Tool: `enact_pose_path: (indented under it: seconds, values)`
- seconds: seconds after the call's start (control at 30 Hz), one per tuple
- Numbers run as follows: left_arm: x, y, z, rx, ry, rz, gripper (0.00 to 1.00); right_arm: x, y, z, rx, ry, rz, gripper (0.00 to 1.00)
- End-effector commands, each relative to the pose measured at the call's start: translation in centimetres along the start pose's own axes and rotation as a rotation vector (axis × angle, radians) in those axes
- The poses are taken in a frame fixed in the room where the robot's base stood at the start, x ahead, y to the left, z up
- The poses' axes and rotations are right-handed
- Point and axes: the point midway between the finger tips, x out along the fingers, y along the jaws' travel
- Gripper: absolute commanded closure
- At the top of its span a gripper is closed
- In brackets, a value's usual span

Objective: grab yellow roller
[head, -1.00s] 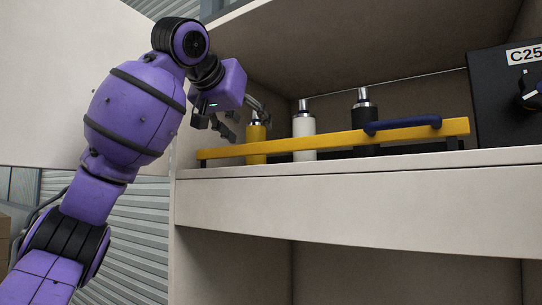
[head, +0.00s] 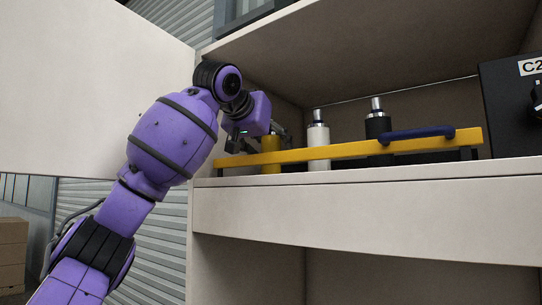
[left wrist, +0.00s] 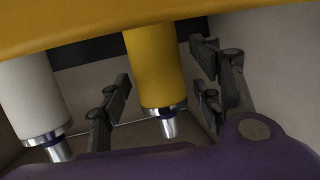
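The yellow roller (head: 271,141) stands on the shelf behind the yellow bar, left of a white roller (head: 318,135) and a black roller (head: 377,124). My left gripper (head: 262,138) is at the top of the yellow roller, partly hiding it. In the left wrist view the yellow roller (left wrist: 158,68) with its metal end lies between the two dark fingers of the left gripper (left wrist: 160,82). The fingers are open, one on each side, with small gaps visible. The white roller (left wrist: 33,100) is left of the left finger. My right gripper is not in view.
A yellow bar (head: 340,150) with a blue handle (head: 415,132) runs along the shelf front before the rollers. A black box (head: 512,110) stands at the right. The cabinet's open door (head: 90,85) is behind my left arm.

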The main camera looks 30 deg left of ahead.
Motion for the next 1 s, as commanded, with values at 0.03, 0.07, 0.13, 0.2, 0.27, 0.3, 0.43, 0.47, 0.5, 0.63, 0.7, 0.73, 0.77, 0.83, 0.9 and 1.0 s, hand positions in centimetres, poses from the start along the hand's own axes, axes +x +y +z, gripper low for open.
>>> enact_pose_path:
  seconds: [0.03,0.07,0.13,0.2,0.27,0.3,0.43,0.47,0.5,0.63,0.7,0.73,0.77,0.83,0.9,1.0]
  values:
    - [0.0,0.0,0.0,0.0,-0.001,0.0,0.49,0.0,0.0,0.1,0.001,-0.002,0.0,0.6]
    - [0.0,0.0,0.0,0.0,-0.001,0.0,0.53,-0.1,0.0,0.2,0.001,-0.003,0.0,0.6]
    - [0.0,0.0,0.0,0.0,-0.001,0.0,0.63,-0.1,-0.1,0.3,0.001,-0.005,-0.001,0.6]
    - [0.0,0.0,0.1,0.0,-0.001,0.0,0.72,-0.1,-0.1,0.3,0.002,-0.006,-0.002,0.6]
    - [0.0,0.0,0.1,0.0,-0.001,0.0,0.8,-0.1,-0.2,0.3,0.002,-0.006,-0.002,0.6]
    - [0.0,0.0,0.1,0.0,-0.001,0.0,0.85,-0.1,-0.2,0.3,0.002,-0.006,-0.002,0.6]
    - [0.0,0.0,0.0,-0.001,-0.001,0.0,1.0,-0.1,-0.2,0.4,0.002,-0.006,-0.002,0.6]
    - [-0.1,0.0,-0.1,-0.001,0.002,0.001,1.0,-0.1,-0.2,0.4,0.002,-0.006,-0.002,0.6]
    - [-0.1,0.0,-0.1,-0.001,0.002,0.001,1.0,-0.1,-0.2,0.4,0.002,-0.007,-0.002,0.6]
    - [-0.1,0.0,-0.1,-0.001,0.002,0.001,1.0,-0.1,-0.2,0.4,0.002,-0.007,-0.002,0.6]
    - [-0.1,0.0,-0.2,-0.001,0.002,0.001,1.0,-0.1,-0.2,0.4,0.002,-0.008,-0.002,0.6]
    - [-0.1,0.0,-0.3,-0.002,0.002,0.001,1.0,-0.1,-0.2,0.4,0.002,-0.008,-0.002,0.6]
    - [-0.2,0.0,-0.4,-0.002,0.002,0.001,1.0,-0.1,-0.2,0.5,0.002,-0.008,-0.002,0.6]
    - [-0.3,0.0,-0.8,-0.003,0.003,0.002,1.0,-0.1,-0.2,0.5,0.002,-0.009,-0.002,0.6]
    - [-0.5,0.1,-1.5,-0.004,0.002,0.004,1.0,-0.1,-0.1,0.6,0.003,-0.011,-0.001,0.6]
    - [-1.2,0.2,-3.5,-0.005,0.005,0.007,1.0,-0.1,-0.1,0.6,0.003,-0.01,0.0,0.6]
